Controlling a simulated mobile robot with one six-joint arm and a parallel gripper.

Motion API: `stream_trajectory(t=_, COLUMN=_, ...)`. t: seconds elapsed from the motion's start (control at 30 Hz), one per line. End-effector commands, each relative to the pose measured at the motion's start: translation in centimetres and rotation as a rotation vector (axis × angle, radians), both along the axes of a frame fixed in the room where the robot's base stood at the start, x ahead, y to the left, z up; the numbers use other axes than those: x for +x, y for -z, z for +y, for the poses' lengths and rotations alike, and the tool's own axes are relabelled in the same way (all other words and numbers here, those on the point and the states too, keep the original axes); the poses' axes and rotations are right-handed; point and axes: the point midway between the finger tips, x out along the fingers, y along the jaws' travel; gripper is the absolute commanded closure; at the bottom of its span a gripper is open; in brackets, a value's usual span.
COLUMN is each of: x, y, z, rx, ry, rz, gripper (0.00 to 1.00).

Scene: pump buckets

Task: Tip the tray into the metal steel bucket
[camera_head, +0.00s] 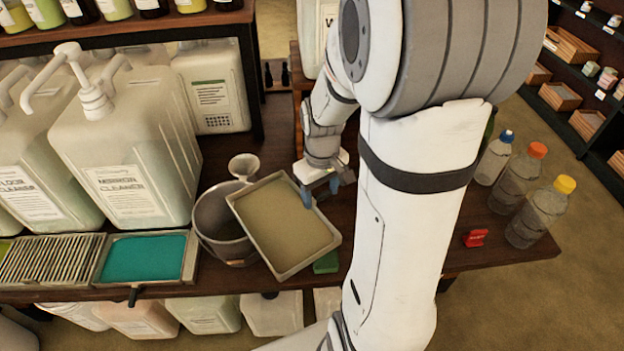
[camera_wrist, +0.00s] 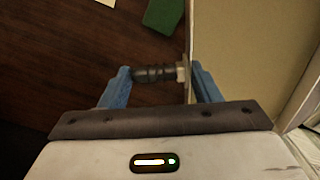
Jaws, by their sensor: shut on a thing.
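The tray (camera_head: 312,260) is a shallow grey rectangle with a flat tan inside; I cannot tell whether that is liquid or its floor. It is held above the table, turned askew, its left corner overlapping the right side of the bucket opening in the head view. The metal steel bucket (camera_head: 207,217) stands upright beside and partly behind it. My gripper (camera_head: 320,189) is at the tray's right side. In the wrist view, its blue fingers (camera_wrist: 162,76) are shut on the tray's dark ribbed handle, beside the tray's rim (camera_wrist: 191,35).
A metal funnel-like cup (camera_head: 243,166) is behind the bucket. A teal-filled tray (camera_head: 146,258) and a slatted grate (camera_head: 50,261) are at left, before large pump jugs (camera_head: 130,150). Capped bottles (camera_head: 540,212) and a red item (camera_head: 476,238) stand right. A green block (camera_head: 326,263) lies near the tray.

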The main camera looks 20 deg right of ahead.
Motion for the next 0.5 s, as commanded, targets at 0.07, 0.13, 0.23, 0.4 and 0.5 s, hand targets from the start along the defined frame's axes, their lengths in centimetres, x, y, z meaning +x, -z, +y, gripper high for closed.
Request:
stream_trajectory(t=0.07, x=0.1, y=-0.3, z=0.2, rx=-0.006, ry=-0.005, rz=0.004, gripper=0.75)
stream_trajectory(t=0.13, x=0.1, y=-0.7, z=0.2, rx=-0.016, ry=-0.006, rz=0.012, gripper=0.75)
stream_trajectory(t=0.23, x=0.1, y=-1.4, z=0.3, rx=-0.038, ry=-0.008, rz=0.029, gripper=0.75)
stream_trajectory(t=0.4, x=0.2, y=-2.5, z=0.4, rx=-0.084, ry=-0.008, rz=0.063, gripper=0.75)
stream_trajectory(t=0.5, x=0.3, y=-3.1, z=0.6, rx=-0.111, ry=-0.009, rz=0.085, gripper=0.75)
